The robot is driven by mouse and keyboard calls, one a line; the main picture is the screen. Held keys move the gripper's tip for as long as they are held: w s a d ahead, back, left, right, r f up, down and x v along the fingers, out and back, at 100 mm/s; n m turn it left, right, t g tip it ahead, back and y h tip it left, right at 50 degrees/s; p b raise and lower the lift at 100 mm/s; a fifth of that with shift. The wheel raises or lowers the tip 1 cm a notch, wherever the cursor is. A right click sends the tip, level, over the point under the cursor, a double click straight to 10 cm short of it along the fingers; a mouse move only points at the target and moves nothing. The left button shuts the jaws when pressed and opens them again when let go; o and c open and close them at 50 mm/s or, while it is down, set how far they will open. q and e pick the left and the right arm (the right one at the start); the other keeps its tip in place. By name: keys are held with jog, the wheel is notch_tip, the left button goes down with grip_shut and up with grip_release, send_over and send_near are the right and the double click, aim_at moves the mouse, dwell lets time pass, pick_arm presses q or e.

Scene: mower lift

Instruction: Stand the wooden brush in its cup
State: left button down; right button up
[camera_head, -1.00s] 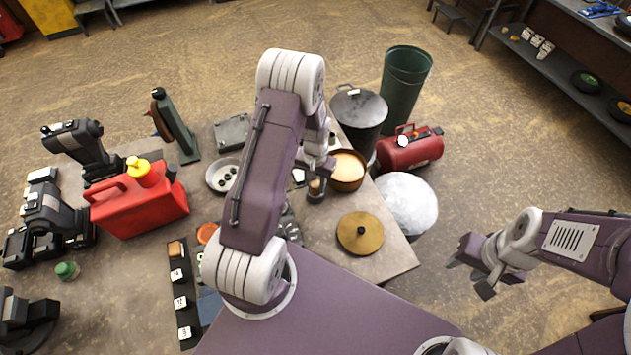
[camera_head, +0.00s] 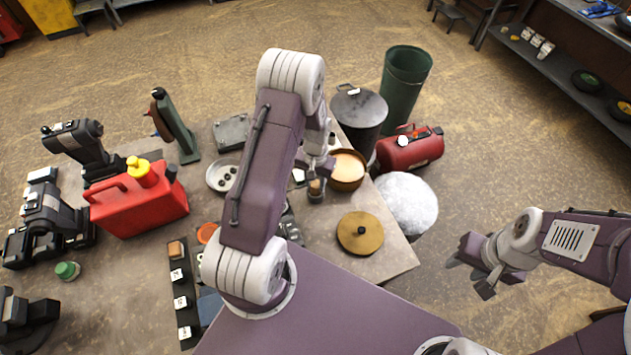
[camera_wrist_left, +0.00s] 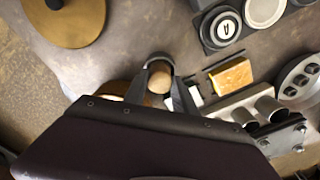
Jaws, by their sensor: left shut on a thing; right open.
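The wooden brush (camera_wrist_left: 158,82) shows as a pale rounded wooden end between the fingers of my left gripper (camera_wrist_left: 162,92) in the left wrist view. A small grey cup (camera_wrist_left: 160,65) is right at the brush end there. In the head view my left gripper (camera_head: 317,172) points down over the cup (camera_head: 316,197), with a bit of brown wood (camera_head: 315,185) at its top. How deep the brush sits in the cup is hidden. My right gripper (camera_head: 474,268) is open and empty, off the table's right side.
A round tan-filled bowl (camera_head: 348,168) stands close to the right of the cup. A brass lid (camera_head: 360,232) lies on the table (camera_head: 395,262) nearer me. A red fuel can (camera_head: 140,205) stands at the left. In the wrist view a yellow sponge-like block (camera_wrist_left: 232,76) lies to the right.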

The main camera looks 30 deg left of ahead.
aim_at(315, 184)
pick_arm(q)
jog(key=shift+f+b, duration=0.45)
jog(key=shift+f, duration=0.2)
jog(key=c, duration=1.3)
grip_release()
jog(key=shift+r, duration=0.15)
notch_tip(315, 184, up, 11)
jog(key=p, duration=0.8)
jog(key=shift+p, duration=0.4)
